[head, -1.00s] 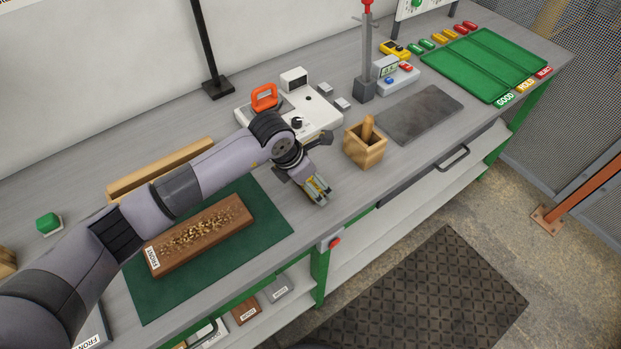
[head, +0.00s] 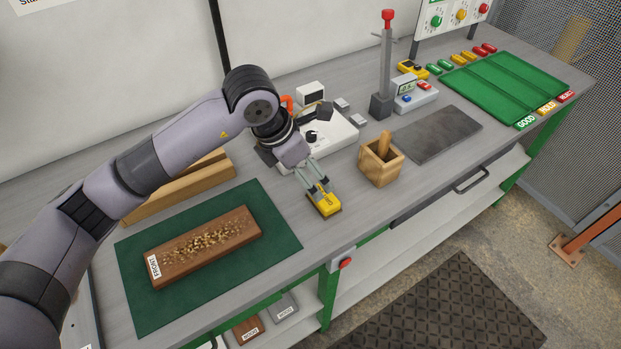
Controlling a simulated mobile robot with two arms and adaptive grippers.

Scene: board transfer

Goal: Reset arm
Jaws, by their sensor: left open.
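My left gripper (head: 318,187) is above the front part of the bench, right of the green mat, pointing down. It is open. A small yellow block (head: 326,206) with a dark edge sits at the bench surface just below its fingertips; I cannot tell whether they touch it. My left arm comes in from the left and arches over the bench. My right gripper is not in view.
A brown board labelled FRONT (head: 205,248), strewn with shavings, lies on the green mat (head: 262,205). A wooden box (head: 381,164) stands right of the gripper, and a white device (head: 335,137) behind it. A green tray (head: 505,84) is far right. A red-topped post (head: 384,75) stands upright.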

